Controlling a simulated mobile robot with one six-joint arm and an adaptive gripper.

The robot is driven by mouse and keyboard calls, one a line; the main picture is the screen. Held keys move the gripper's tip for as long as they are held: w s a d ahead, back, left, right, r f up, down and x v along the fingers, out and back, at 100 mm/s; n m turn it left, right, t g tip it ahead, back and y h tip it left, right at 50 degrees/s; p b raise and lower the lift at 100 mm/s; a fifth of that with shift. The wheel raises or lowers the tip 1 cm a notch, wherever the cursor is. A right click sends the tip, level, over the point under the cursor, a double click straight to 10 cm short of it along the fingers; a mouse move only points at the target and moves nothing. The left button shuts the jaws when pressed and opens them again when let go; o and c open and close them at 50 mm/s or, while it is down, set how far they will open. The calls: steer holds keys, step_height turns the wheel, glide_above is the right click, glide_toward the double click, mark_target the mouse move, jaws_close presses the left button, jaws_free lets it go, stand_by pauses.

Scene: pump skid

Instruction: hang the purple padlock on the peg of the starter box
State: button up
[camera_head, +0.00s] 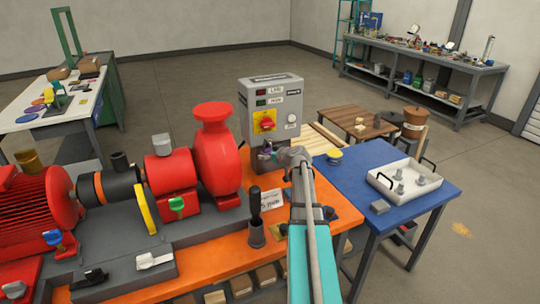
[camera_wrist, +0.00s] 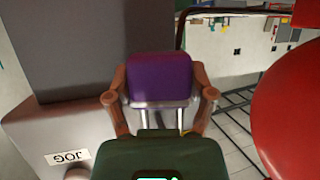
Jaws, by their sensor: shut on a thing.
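The purple padlock (camera_wrist: 160,72) is between the two brown fingers of my gripper (camera_wrist: 160,92) in the wrist view. Its silver shackle bars (camera_wrist: 163,104) lie on the side nearer my palm. In the head view my gripper (camera_head: 278,156) is just below the front of the grey starter box (camera_head: 262,98), and a small patch of the purple padlock (camera_head: 267,147) shows there. The starter box (camera_wrist: 30,130) also shows at the left of the wrist view, with an upside-down JOG label. I cannot make out the peg or whether the padlock touches it.
A red pump (camera_head: 217,150) stands close left of the box, and its red curve (camera_wrist: 295,110) fills the right of the wrist view. A black-handled tool (camera_head: 255,215) stands upright on the orange bench (camera_head: 225,262). A blue table (camera_head: 365,215) is at the right.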

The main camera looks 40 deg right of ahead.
steer(key=o, duration=1.2)
